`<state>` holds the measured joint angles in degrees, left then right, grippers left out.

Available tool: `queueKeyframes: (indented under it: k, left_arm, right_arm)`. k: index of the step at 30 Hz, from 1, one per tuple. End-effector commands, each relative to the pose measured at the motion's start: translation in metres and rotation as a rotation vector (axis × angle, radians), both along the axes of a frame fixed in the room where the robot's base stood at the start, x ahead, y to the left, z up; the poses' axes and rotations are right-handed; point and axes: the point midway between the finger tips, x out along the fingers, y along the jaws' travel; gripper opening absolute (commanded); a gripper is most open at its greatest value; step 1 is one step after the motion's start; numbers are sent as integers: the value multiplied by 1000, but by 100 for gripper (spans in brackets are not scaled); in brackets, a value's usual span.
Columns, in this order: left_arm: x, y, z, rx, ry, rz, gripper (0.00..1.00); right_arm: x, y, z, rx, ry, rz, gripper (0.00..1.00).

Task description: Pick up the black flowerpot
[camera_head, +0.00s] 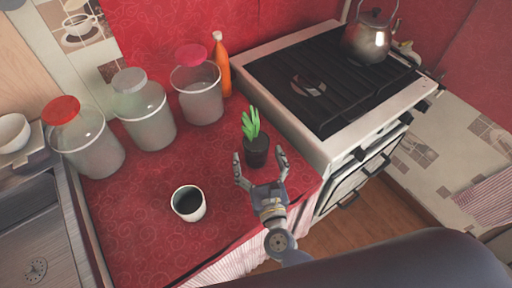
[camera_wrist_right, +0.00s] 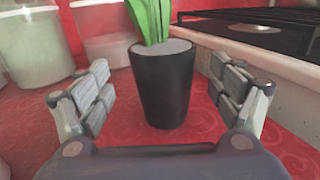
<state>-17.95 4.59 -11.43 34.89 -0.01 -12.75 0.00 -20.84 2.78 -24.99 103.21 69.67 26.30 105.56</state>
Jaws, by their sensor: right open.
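The black flowerpot (camera_head: 257,153) with a green plant stands upright on the red counter, left of the stove. In the right wrist view the flowerpot (camera_wrist_right: 163,88) sits between the two fingers, with a gap on each side. My right gripper (camera_head: 260,168) is open around the near side of the pot. Its fingers also show in the right wrist view (camera_wrist_right: 163,95), apart and not touching the pot. My left gripper is not in view.
A white cup (camera_head: 188,204) stands left of my right gripper. Several lidded jars (camera_head: 144,112) and an orange bottle (camera_head: 220,68) stand behind on the red counter (camera_head: 140,215). A stove (camera_head: 318,140) with a kettle (camera_head: 369,40) is at the right. A sink (camera_head: 30,235) is at the left.

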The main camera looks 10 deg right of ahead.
Motion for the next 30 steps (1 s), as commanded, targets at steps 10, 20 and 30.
queueKeyframes:
  k: [10,20,30]
  left_arm:
    - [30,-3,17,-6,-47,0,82]
    - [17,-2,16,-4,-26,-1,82]
    - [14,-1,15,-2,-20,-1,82]
  right_arm:
    - [41,-4,1,0,-1,-1,85]
    - [42,-4,0,1,0,0,65]
    - [42,-4,1,1,-2,-1,30]
